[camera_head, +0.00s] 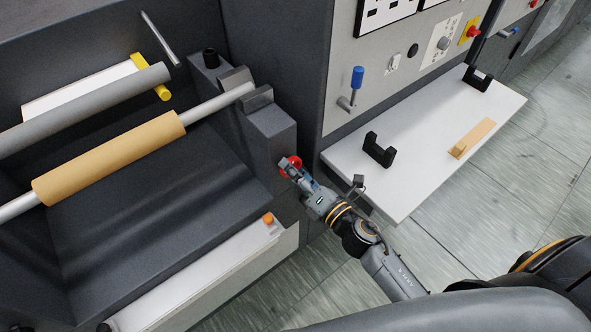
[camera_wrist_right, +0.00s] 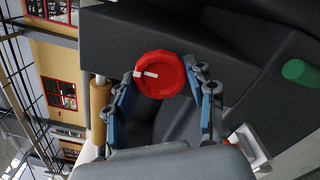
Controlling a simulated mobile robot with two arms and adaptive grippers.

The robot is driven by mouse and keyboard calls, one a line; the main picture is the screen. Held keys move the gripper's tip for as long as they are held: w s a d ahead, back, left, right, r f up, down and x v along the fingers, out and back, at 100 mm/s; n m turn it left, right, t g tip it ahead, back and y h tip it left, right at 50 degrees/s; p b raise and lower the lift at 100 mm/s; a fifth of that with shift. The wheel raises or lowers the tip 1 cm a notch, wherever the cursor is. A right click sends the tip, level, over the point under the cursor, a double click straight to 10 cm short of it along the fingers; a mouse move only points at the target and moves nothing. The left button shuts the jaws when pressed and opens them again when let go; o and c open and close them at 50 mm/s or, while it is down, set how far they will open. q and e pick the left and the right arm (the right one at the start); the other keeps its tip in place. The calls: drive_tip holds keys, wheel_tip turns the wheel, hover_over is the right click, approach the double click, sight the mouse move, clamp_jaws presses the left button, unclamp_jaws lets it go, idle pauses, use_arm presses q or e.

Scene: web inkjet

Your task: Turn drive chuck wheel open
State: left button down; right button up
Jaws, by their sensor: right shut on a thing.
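The drive chuck wheel is a red round knob (camera_head: 290,166) on the side of the dark grey chuck block (camera_head: 270,135). In the right wrist view the red wheel (camera_wrist_right: 160,74) shows a white mark on its upper left face. My right gripper (camera_head: 294,170) is at the wheel, its fingers shut on it from both sides; in the right wrist view the blue-backed fingers (camera_wrist_right: 165,95) stand left and right of the wheel. A shaft with a tan roll (camera_head: 110,158) runs into the chuck block. My left gripper does not show.
A white shelf (camera_head: 430,145) with two black brackets (camera_head: 379,150) and a wooden block (camera_head: 472,138) juts out right of my right arm. A panel with a blue-handled lever (camera_head: 356,78) stands above it. The floor in front of the shelf is clear.

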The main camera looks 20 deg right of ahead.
drive_tip(key=o, duration=1.2)
drive_tip(key=shift+c, duration=0.2)
drive_tip(key=v, duration=1.2)
